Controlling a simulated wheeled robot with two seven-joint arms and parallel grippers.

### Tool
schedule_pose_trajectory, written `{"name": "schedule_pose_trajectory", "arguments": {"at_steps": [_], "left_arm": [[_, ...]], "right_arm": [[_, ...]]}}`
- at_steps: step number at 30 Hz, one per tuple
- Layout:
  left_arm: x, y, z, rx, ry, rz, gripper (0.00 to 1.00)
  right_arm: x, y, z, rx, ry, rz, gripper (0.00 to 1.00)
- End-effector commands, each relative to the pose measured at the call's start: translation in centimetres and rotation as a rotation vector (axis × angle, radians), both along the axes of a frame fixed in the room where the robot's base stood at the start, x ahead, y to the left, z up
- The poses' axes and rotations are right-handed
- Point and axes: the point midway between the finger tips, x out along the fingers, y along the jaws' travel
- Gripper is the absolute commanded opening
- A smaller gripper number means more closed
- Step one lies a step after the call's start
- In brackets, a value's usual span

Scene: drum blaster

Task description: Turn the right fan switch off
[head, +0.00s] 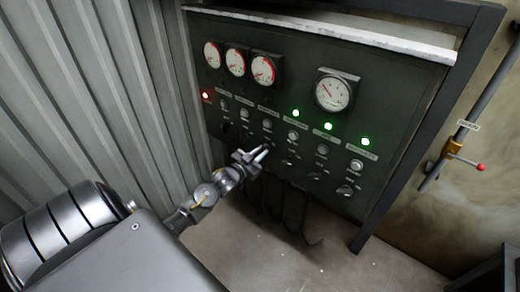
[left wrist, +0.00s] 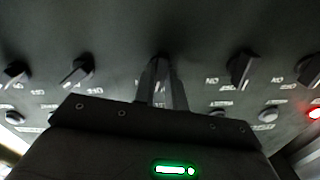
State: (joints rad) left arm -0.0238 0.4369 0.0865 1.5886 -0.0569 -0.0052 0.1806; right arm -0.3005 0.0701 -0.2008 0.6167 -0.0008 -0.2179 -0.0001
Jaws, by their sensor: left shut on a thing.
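The dark green control panel (head: 290,75) carries a row of black rotary switches along its lower part. My left gripper (head: 259,154) reaches the panel from the left, at the third switch from the left. In the left wrist view, its two fingers (left wrist: 161,90) are shut on a black switch knob (left wrist: 161,62), mostly hidden between them. Other knobs stand on either side, one to the left (left wrist: 80,68) and one to the right (left wrist: 242,68). The labels are too small or blurred to tell which is the right fan switch. My right gripper is not in view.
Three green lamps (head: 328,126) glow at centre and right, and a red lamp (head: 205,96) glows at the left. Several round gauges (head: 332,93) sit above. A corrugated wall (head: 95,80) stands left. A pipe with a red-tipped valve lever (head: 468,161) is at right.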

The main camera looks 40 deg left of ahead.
Motion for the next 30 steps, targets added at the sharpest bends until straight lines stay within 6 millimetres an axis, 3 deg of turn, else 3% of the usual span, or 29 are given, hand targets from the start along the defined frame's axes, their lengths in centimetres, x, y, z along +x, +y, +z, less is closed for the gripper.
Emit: {"name": "schedule_pose_trajectory", "arguments": {"at_steps": [12, 30], "left_arm": [[0.0, 0.0, 0.0, -0.228, -0.004, 0.000, 0.00], [0.0, -0.1, -0.1, -0.275, -0.004, 0.000, 0.00]], "right_arm": [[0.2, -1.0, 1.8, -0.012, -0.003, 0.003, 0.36], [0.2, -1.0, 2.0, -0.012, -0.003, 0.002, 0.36]]}}
